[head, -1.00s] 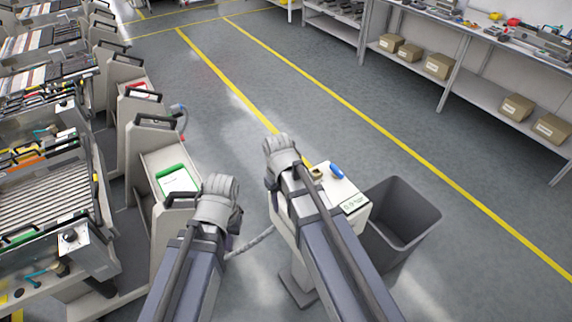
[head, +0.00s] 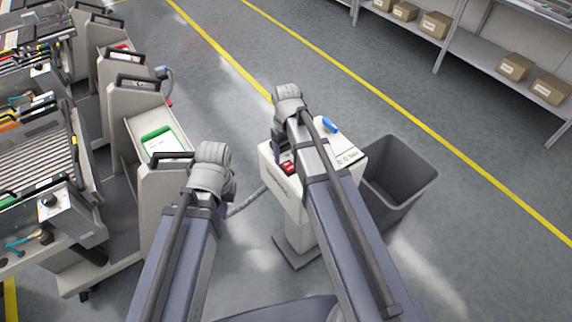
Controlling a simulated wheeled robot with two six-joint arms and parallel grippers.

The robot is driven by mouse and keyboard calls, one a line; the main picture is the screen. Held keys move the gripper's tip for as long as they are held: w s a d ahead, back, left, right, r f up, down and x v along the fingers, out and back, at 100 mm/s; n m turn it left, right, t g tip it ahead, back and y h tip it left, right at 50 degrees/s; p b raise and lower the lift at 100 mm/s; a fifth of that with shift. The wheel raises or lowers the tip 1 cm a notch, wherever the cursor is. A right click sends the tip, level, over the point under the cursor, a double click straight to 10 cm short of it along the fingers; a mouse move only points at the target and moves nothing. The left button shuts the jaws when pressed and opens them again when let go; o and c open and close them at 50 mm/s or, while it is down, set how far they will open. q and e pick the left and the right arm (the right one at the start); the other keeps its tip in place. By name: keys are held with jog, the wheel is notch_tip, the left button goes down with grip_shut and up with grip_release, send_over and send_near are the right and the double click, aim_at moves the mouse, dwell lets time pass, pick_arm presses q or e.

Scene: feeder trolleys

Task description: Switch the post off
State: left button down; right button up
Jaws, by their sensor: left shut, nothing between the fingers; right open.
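The post (head: 273,177) is a pale box on a pedestal in the middle of the head view. Its top has a red switch (head: 288,168), a blue part (head: 330,125) and a small label or display with green writing (head: 348,156). My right arm crosses over the box and hides part of its top. My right gripper (head: 279,140) is mostly hidden below its wrist, at the box's far left edge; I cannot tell if it touches. My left gripper (head: 229,186) is mostly hidden under its wrist, left of the post, apart from it.
A dark open bin (head: 398,172) stands right of the post. Trolleys (head: 150,130) with trays line the left side. A shelf (head: 480,52) with cardboard boxes is at the back right. The floor between yellow lines is clear.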

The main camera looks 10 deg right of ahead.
aim_at(286, 163)
jog(key=shift+f+b, duration=1.05)
jog(key=shift+f, duration=0.5)
pick_arm(q)
notch_tip(286, 163, down, 3)
pick_arm(e)
jog(key=shift+c, duration=0.3)
grip_shut()
